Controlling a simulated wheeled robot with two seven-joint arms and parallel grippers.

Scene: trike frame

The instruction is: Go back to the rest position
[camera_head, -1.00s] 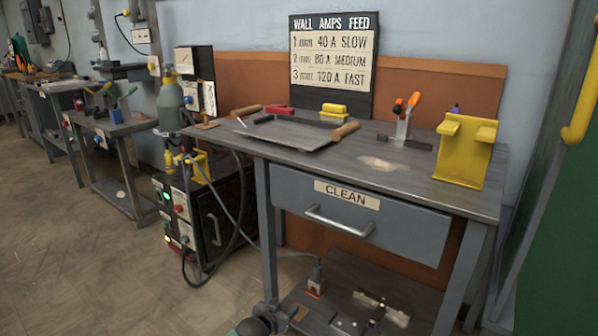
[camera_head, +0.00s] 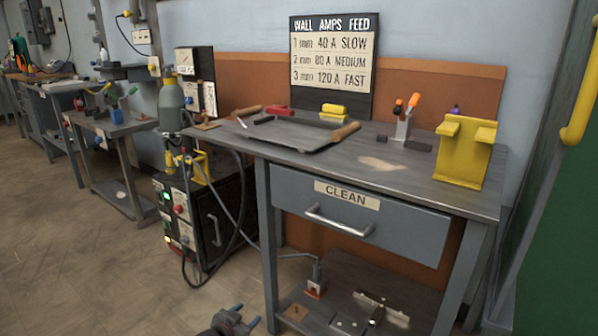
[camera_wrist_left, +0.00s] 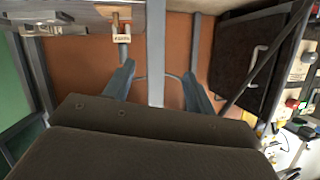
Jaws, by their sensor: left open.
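My left gripper (camera_head: 238,316) shows only in part at the bottom edge of the head view, low in front of the workbench (camera_head: 262,215). Its two blue-grey fingers are apart. In the left wrist view the fingers of this gripper (camera_wrist_left: 159,72) are spread, with nothing held between them. Behind them are a grey bench leg and the orange-brown panel. My right gripper is not in view.
The bench has a drawer (camera_head: 355,220) marked CLEAN and a lower shelf (camera_head: 330,315) with metal parts. A black welding machine (camera_head: 215,225) with cables stands to its left. The floor (camera_head: 75,260) at the left is clear.

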